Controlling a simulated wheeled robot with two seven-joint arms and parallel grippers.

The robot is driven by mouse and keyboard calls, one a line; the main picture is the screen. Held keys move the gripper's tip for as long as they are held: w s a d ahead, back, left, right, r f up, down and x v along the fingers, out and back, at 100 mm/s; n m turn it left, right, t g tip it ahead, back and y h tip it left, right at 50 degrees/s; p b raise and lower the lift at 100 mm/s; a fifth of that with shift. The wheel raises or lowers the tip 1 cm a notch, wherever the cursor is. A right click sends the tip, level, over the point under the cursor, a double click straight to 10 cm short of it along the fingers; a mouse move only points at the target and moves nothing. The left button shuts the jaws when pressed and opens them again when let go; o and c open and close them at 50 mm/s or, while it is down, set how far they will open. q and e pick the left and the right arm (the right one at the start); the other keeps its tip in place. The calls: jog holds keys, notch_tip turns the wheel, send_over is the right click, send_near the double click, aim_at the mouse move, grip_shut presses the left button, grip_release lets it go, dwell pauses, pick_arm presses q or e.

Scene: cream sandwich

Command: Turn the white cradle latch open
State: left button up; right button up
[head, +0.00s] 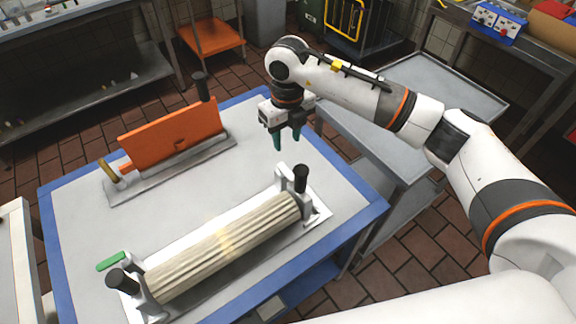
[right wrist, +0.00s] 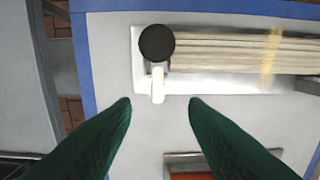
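The white cradle (head: 322,214) lies on the table and holds a long cream ribbed roll (head: 225,245). A black knob (head: 301,178) stands at its right end. The white latch (head: 281,173) is a short piece beside that knob; in the right wrist view it is a white stub (right wrist: 158,84) sticking out from below the round black knob (right wrist: 157,43). My right gripper (head: 287,140) has green fingers and hangs above the table, just beyond the latch. In the right wrist view its fingertips (right wrist: 160,102) are apart with nothing between them, short of the stub. My left gripper is out of view.
A green handle (head: 112,261) and another black knob (head: 122,280) are at the cradle's left end. An orange panel (head: 172,137) stands in a second holder behind, with a black post (head: 201,87). The table (head: 80,214) is bare between them. A grey bench stands right.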

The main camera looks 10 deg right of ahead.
aim_at(289, 172)
notch_tip(289, 172, down, 12)
jog(key=p, duration=0.2)
jog(key=shift+d+p, duration=0.1)
jog(key=shift+p, duration=0.3)
jog(key=shift+r, duration=0.1)
grip_shut()
jog(key=shift+w+d+f+n+b, duration=0.2)
jog(key=shift+n+b, duration=0.3)
jog(key=shift+b, duration=0.45)
jog(key=shift+w+d+r+n+b, duration=0.15)
jog(key=shift+w+n+b, duration=0.45)
jog(key=shift+n+b, duration=2.35)
jog(key=shift+w+d+n+b, duration=0.3)
jog(key=shift+w+n+b, duration=0.3)
jog(key=shift+n+b, duration=2.35)
jog(key=shift+w+d+r+n+b, duration=0.15)
jog(key=shift+w+n+b, duration=0.45)
jog(key=shift+n+b, duration=2.3)
jog(key=shift+m+b, duration=0.3)
jog(key=shift+b, duration=0.15)
